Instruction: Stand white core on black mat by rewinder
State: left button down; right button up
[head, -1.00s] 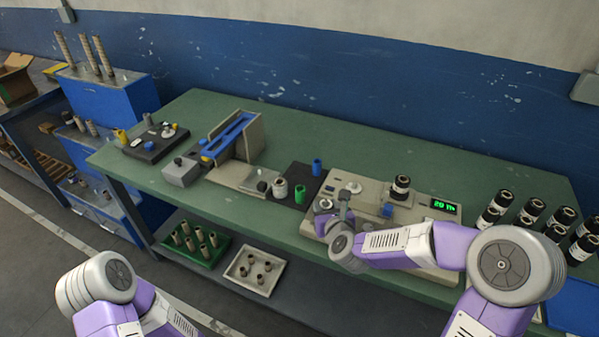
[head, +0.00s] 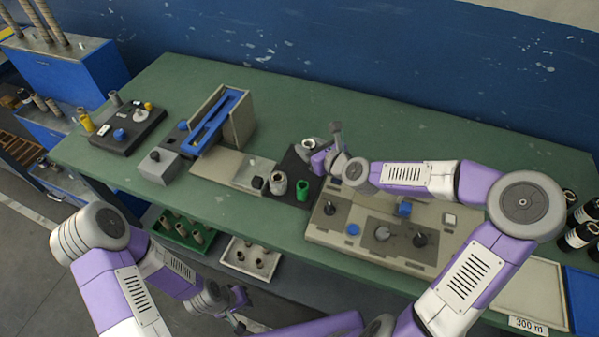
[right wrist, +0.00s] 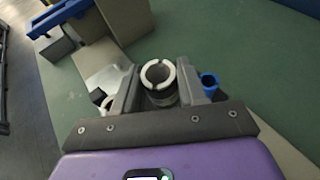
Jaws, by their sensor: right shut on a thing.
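My right gripper (head: 318,150) is shut on the white core (head: 308,144), over the back part of the black mat (head: 290,160). In the right wrist view the core (right wrist: 159,76) shows a pale ring rim and dark hollow between the two fingers. It looks upright. Whether its base touches the mat is hidden. The rewinder (head: 350,248) lies just right of the mat. My left gripper (head: 238,312) is low at the front, below the table edge, and its jaws are unclear.
A green core (head: 302,190) and a pale core (head: 279,184) stand toward the mat's front. A blue core (right wrist: 209,82) is close right of my right fingers in the wrist view. The blue-topped slitter (head: 220,122) stands left. Green tabletop behind the mat is clear.

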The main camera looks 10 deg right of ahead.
jog(key=shift+s+d+r+n+y, duration=0.1)
jog(key=shift+d+r+n+y, duration=0.3)
jog(key=shift+d+y, duration=0.15)
jog(key=b, duration=0.5)
send_over(312, 178)
notch_tip(312, 178, down, 10)
jog(key=shift+r, duration=0.2)
jog(key=shift+f+g, duration=0.2)
jog(key=shift+g, duration=0.1)
jog(key=o, duration=0.8)
jog(key=shift+c, duration=0.2)
jog(key=shift+r, duration=0.15)
